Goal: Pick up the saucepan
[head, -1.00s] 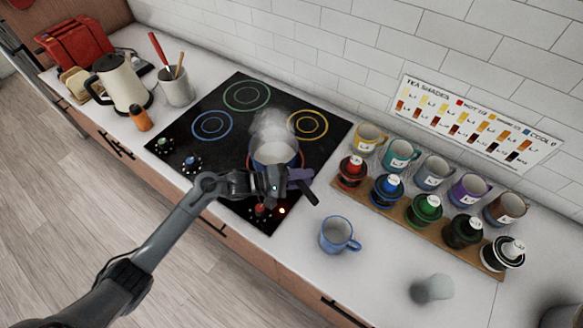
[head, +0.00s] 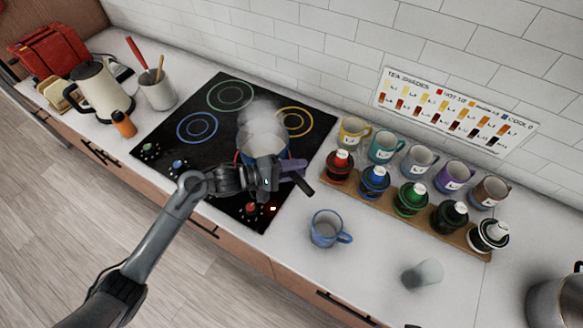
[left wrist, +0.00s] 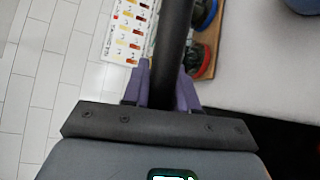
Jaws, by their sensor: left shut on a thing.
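The saucepan (head: 252,146) is a light-coloured pan, steaming, over the red-ringed burner at the front right of the black cooktop. My left gripper (head: 292,170) is at the pan's near right side, with its purple fingers shut on the dark handle. The handle's end (head: 304,188) sticks out past the fingers. In the left wrist view the dark handle (left wrist: 176,45) passes between the two purple fingers (left wrist: 163,88). My forearm and gripper hide part of the pan's near side. I cannot tell whether its base touches the cooktop. My right gripper is not in view.
A blue mug (head: 327,229) stands close to the right of the gripper, and a clear glass (head: 421,275) beyond it. A kettle (head: 100,93) is at the left. A metal pot (head: 556,303) is at the lower right.

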